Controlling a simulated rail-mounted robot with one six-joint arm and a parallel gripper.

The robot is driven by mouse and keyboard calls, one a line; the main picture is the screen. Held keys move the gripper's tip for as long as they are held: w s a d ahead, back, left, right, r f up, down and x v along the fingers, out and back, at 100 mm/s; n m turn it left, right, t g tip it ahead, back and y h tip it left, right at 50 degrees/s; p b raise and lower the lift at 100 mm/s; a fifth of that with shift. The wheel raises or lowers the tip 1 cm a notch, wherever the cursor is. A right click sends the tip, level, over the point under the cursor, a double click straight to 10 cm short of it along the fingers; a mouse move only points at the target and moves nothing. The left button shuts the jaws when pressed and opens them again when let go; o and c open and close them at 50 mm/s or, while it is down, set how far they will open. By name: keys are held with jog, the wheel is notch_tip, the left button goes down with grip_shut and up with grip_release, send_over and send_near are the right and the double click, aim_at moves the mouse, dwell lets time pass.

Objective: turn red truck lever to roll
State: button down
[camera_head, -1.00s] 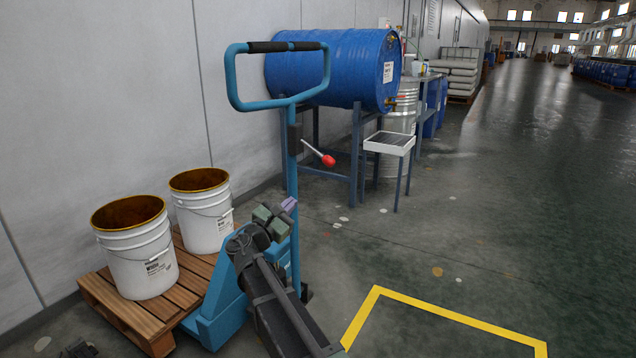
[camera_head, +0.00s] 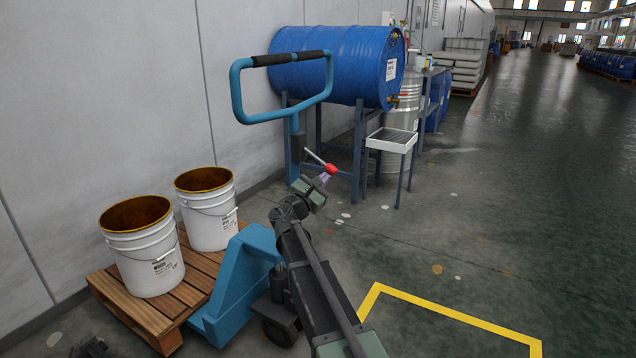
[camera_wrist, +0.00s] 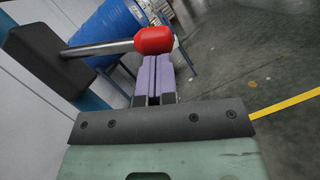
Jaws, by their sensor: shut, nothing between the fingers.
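The red lever knob (camera_head: 331,169) sits at the end of a thin metal rod on the blue pallet truck handle (camera_head: 238,95). The rod slopes down to the right in the head view. My gripper (camera_head: 324,178) is shut and empty, right at the knob. In the wrist view the red knob (camera_wrist: 154,40) lies just beyond the tips of my purple fingers (camera_wrist: 153,62), and the rod (camera_wrist: 100,47) runs left from it to a dark block (camera_wrist: 47,52). I cannot tell whether the fingertips touch the knob.
Two white buckets (camera_head: 146,262) stand on a wooden pallet (camera_head: 140,315) at the left. A blue drum (camera_head: 335,65) lies on a stand behind the handle, with a small tray table (camera_head: 391,140) beside it. Open floor lies right, with a yellow floor marking (camera_head: 450,312).

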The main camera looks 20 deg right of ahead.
jog(key=shift+f, duration=0.1)
jog(key=r+n+p, duration=0.1)
jog(key=n, duration=0.1)
jog(key=s+d+r+n+t+p, duration=0.1)
jog(key=r, duration=0.1)
jog(key=s+r+n+t+p, duration=0.1)
jog(key=n+p, duration=0.1)
jog(key=shift+d+r+n+y, duration=0.15)
jog(key=shift+r+n+y, duration=0.15)
jog(key=shift+y, duration=0.1)
jog(key=shift+r, duration=0.3)
jog(key=shift+d+f, duration=0.1)
jog(key=shift+f, duration=0.35)
jog(key=b, duration=0.6)
send_near(331, 169)
jog(key=s+a+f, duration=0.2)
jog(key=s, duration=0.2)
jog(key=shift+w+a, duration=0.1)
jog(key=shift+w, duration=0.05)
